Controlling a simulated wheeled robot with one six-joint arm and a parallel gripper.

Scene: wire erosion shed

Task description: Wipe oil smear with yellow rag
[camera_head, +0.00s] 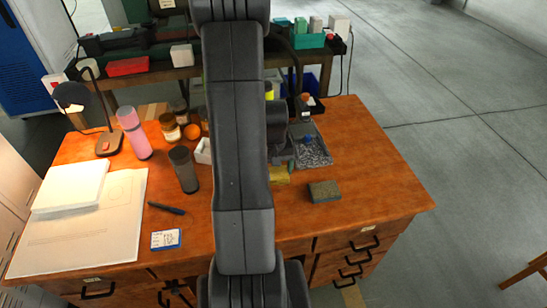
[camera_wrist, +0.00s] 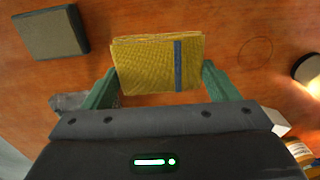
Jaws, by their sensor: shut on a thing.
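The yellow rag (camera_wrist: 150,62) is a folded cloth with a dark blue stripe near one end. My gripper (camera_wrist: 160,70) has its green fingers shut on the rag, one at each end. The rag is over the wooden desk; I cannot tell whether it touches the top. In the head view, a bit of the rag (camera_head: 281,175) shows beside my arm, which hides the rest. A faint dark ring mark (camera_wrist: 255,51) lies on the desk beside the rag in the wrist view. I cannot make out a clear oil smear; some of the top is hidden.
A grey-brown block (camera_head: 324,191) sits right of the rag, with a clear tray of shavings (camera_head: 312,154) behind it. A dark tumbler (camera_head: 184,169), a pink bottle (camera_head: 133,133) and several jars stand left. The desk's front right is clear.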

